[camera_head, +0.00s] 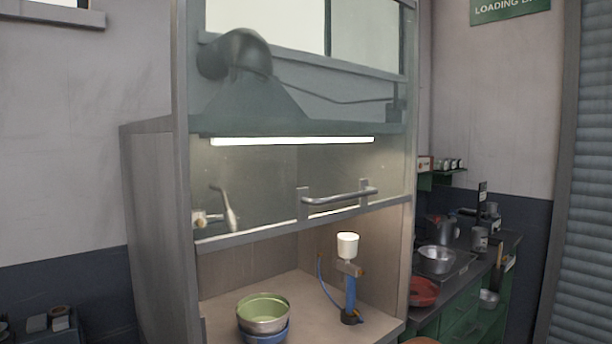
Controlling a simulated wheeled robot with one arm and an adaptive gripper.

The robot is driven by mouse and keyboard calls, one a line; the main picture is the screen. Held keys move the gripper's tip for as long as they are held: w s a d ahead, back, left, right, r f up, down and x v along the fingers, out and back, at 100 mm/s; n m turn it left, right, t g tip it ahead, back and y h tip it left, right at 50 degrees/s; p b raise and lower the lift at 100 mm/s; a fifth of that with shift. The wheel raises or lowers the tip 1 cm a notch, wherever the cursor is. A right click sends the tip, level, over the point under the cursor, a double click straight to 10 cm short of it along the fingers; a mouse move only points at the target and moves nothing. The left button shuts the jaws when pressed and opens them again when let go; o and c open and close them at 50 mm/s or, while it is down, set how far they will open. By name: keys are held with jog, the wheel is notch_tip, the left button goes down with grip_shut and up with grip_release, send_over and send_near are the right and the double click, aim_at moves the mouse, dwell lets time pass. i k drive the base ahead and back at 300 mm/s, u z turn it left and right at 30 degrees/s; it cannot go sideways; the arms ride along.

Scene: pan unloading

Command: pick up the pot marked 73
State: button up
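No number 73 can be read on anything in view, so I cannot tell which pot is the marked one. A metal pot or bowl with a light green inside (264,308) sits on top of a blue one (266,336) inside the hood at the bottom of the picture. A smaller metal vessel (488,299) shows lower right by the green cabinet. My gripper is not in view.
The hood's glass sash (350,165) with its bar handle (340,197) is raised, with an opening below. A blue stand with a white cup (348,246) is inside. A red dish (423,291) lies on the counter. The hood floor between bowls and stand looks clear.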

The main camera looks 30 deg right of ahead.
aim_at(263, 315)
jog(key=u, duration=0.45)
jog(key=i, duration=0.85)
jog(key=z, duration=0.3)
